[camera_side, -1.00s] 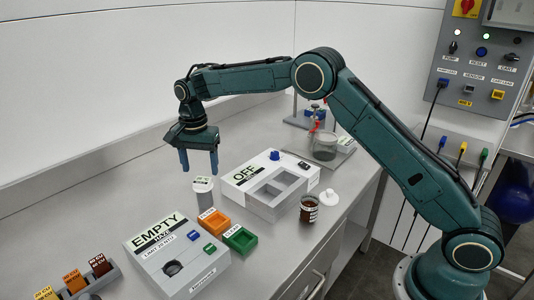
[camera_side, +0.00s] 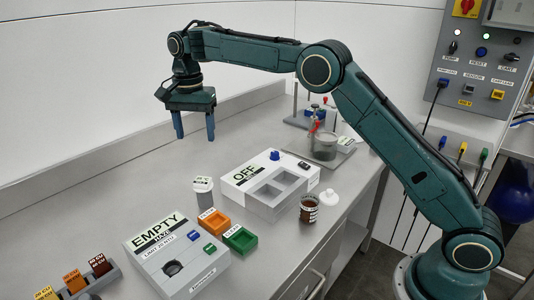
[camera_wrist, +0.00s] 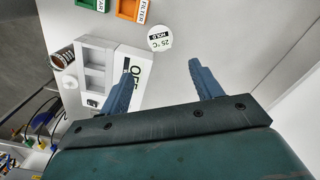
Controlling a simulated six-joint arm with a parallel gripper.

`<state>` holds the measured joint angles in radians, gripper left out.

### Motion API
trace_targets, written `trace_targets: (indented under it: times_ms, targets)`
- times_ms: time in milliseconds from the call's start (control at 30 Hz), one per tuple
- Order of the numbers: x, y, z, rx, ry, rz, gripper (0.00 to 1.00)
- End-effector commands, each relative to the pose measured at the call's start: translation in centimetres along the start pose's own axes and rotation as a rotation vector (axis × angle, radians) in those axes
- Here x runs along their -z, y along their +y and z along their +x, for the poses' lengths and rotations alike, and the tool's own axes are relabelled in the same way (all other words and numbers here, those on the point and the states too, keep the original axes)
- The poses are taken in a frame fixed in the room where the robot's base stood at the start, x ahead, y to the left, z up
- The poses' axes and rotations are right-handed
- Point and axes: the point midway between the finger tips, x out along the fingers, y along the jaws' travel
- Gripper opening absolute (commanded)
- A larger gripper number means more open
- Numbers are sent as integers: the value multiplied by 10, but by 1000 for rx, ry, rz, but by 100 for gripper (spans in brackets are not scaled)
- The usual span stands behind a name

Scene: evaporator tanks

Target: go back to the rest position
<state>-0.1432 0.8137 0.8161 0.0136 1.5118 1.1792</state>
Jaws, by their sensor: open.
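My gripper (camera_side: 194,135) is open and empty. It hangs with its blue fingers pointing down, well above the bench (camera_side: 140,200), up and left of the white box marked OFF (camera_side: 232,180). In the wrist view the two fingers of my gripper (camera_wrist: 164,84) stand wide apart with nothing between them but bare bench. A small lidded cup (camera_side: 203,190) stands on the bench below my gripper, clear of the fingers; its round white lid (camera_wrist: 159,38) shows in the wrist view, beyond the fingertips.
The EMPTY-marked box (camera_side: 185,262), an orange tray (camera_side: 213,221) and a green tray (camera_side: 240,239) stand in front. A brown jar (camera_side: 309,209) and white lid (camera_side: 329,197) are to the right. A stand with a glass vessel (camera_side: 324,147) is behind. Open air surrounds my gripper.

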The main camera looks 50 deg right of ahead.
Motion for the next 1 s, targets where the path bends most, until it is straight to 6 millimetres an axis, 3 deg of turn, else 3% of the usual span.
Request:
trace_targets:
  times_ms: [567, 767, 1000]
  targets:
    - [0, 6, -9, 11, 5, -20, 64]
    - [-2, 26, -34, 39, 19, -84, 64]
    - [-9, 66, -71, 85, 48, -201, 64]
